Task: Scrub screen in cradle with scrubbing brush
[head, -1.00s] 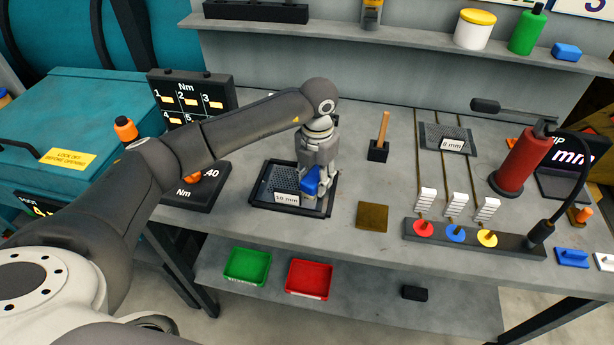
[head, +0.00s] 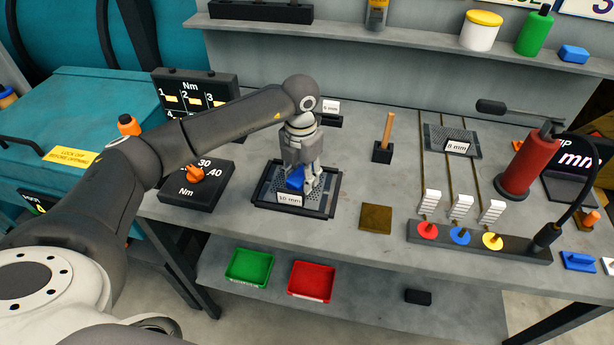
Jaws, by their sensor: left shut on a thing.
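A perforated screen with a 10 mm label (head: 289,198) lies in a black cradle (head: 262,203) on the grey bench. My left gripper (head: 305,186) points down over the screen, shut on a blue scrubbing brush (head: 295,178). The brush is low on the screen, near its middle; the fingers hide part of it, and I cannot tell whether its bristles touch the mesh. My right gripper is not in view.
Left of the cradle is a black Nm dial box (head: 197,186). Right of it are a brown pad (head: 376,218) and a wooden-handled tool in a black block (head: 382,152). An 8 mm screen (head: 453,141), red cylinder (head: 521,168) and coloured-button strip (head: 478,242) stand farther right.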

